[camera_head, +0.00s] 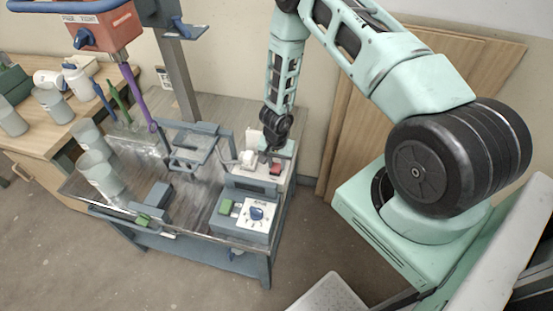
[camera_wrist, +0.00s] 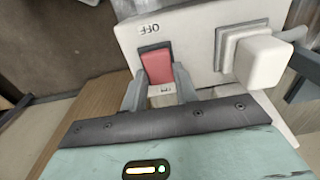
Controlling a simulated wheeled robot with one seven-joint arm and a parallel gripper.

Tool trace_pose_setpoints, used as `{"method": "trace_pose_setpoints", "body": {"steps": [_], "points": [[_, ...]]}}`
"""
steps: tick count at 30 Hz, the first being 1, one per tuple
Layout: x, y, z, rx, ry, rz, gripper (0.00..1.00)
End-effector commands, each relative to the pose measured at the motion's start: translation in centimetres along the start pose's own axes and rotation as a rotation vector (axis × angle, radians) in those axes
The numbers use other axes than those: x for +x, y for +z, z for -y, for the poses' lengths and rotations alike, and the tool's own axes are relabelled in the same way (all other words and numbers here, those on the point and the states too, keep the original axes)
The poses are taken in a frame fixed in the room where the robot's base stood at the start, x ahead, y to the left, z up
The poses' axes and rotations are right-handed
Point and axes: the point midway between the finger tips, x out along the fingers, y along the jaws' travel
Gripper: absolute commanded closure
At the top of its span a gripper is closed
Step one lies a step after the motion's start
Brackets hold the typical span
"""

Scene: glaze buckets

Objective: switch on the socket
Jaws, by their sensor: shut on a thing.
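The socket (camera_wrist: 195,35) is a white panel with an "OFF" label above a red rocker switch (camera_wrist: 157,65). A second label below the switch is partly covered. In the wrist view my gripper (camera_wrist: 159,82) has one finger on each side of the red switch, shut on it. A white plug (camera_wrist: 264,62) sits in the panel to the right of the switch. In the head view my gripper (camera_head: 266,154) is down at the socket, and the red switch (camera_head: 275,169) shows just below it. The rocker's tilt is hard to tell.
A red mixer head (camera_head: 100,28) hangs above left. Wooden boards (camera_head: 345,130) lean on the wall.

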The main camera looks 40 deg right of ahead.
Motion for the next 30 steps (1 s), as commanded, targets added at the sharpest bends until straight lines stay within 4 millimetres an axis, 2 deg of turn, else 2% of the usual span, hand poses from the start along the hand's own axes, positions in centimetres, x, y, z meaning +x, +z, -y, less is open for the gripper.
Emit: {"method": "trace_pose_setpoints", "body": {"steps": [6, 7, 9, 20, 25, 30], "points": [[0.0, 0.1, 0.0, -0.002, 0.000, 0.001, 0.94], [0.0, 0.1, 0.0, -0.002, 0.000, 0.001, 0.63], [0.0, 0.0, 0.0, -0.002, 0.000, 0.001, 0.49], [-0.6, -0.1, 0.1, -0.003, 0.000, -0.002, 0.49], [-3.3, -0.1, 0.1, -0.004, -0.002, -0.005, 0.49], [-7.8, 0.0, 0.1, -0.007, 0.001, -0.005, 0.49]]}}
